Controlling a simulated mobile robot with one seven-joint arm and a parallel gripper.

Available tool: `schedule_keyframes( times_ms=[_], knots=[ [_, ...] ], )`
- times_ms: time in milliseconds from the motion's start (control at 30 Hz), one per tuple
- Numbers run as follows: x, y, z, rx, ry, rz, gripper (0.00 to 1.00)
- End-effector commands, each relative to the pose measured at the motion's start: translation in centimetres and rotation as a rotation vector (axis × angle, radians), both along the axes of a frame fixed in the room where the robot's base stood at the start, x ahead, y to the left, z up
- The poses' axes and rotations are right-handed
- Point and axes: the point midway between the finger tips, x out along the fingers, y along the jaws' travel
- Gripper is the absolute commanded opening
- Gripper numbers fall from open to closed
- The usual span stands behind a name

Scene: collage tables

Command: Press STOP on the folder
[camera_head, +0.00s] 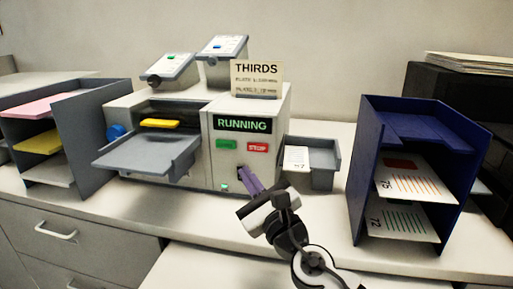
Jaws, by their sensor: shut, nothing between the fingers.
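The folder (153,111) is a pale grey machine on the counter, left of centre. Its dark display (242,124) reads RUNNING in green letters. The red STOP button (258,147) is on its front face below the display, with a green button (227,145) to its left. My gripper (246,171) has purple fingers, shut and empty. In the picture its tips are just below the STOP button and a little to its left. I cannot tell how far they are from the panel. STOP is not covered.
A grey paper rack (82,130) stands left of the folder. A small grey tray (322,178) with a card sits to its right. A dark blue rack (358,160) with printed sheets stands farther right. A sign (257,79) reading THIRDS stands on top.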

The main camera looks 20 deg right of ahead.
Motion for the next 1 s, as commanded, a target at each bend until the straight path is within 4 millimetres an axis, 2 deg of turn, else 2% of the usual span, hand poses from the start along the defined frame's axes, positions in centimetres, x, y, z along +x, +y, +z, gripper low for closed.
schedule_keyframes(
  times_ms=[233,700,1000],
  knots=[
    [1.2,-0.8,0.2,0.001,-0.001,0.001,0.00],
    [6.3,-4.2,-0.2,-0.001,-0.001,0.001,0.00],
    [7.3,-4.9,0.0,0.000,0.000,0.001,0.00]
  ],
)
